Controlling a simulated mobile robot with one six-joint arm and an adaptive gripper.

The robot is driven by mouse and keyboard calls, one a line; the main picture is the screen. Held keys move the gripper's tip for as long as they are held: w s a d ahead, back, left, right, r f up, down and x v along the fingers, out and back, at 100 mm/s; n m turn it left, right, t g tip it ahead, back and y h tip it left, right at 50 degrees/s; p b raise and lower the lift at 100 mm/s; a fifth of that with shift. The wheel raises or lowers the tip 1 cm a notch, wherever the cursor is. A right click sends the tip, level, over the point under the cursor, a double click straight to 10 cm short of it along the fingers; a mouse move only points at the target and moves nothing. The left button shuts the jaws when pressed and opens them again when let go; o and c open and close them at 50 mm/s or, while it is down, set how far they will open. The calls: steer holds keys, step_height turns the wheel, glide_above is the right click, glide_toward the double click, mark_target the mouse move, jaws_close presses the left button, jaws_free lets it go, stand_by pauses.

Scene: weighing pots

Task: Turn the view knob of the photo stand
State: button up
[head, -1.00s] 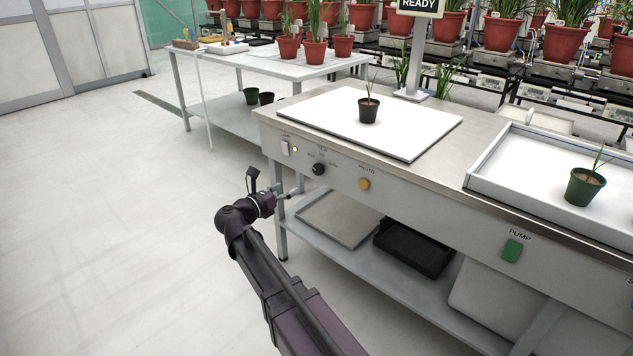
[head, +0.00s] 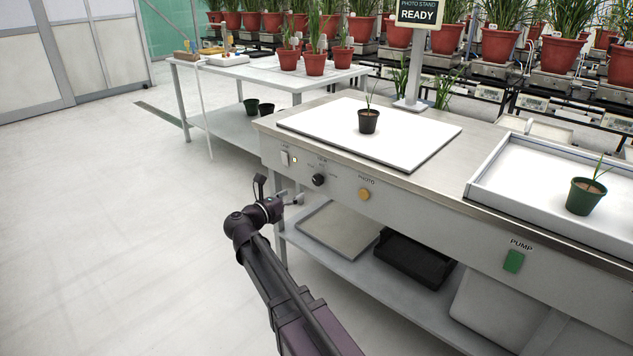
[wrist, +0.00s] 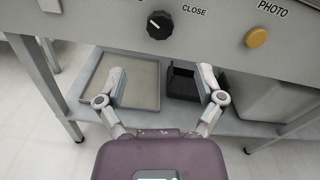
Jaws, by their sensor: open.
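The view knob (head: 318,180) is a round black dial with a light mark on the front panel of the photo stand (head: 233,100). In the wrist view the knob (wrist: 159,25) is at the top centre, with the word CLOSE to its right. My gripper (head: 292,199) is in front of the panel, below and left of the knob in the head view. In the wrist view my gripper (wrist: 160,80) has its two fingers spread apart with nothing between them. The knob lies beyond the fingertips, apart from them.
A yellow PHOTO button (head: 364,194) is right of the knob; a lamp switch (head: 285,158) is left. A small dark pot (head: 368,121) stands on the white board (head: 420,142) above. A grey tray (wrist: 128,80) and black tray (wrist: 184,84) lie on the shelf below.

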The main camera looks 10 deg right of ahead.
mark_target(316, 181)
steer(key=x, duration=1)
steer(key=shift+w+d, duration=0.15)
steer(key=shift+d, duration=0.15)
steer(key=c, duration=1.1)
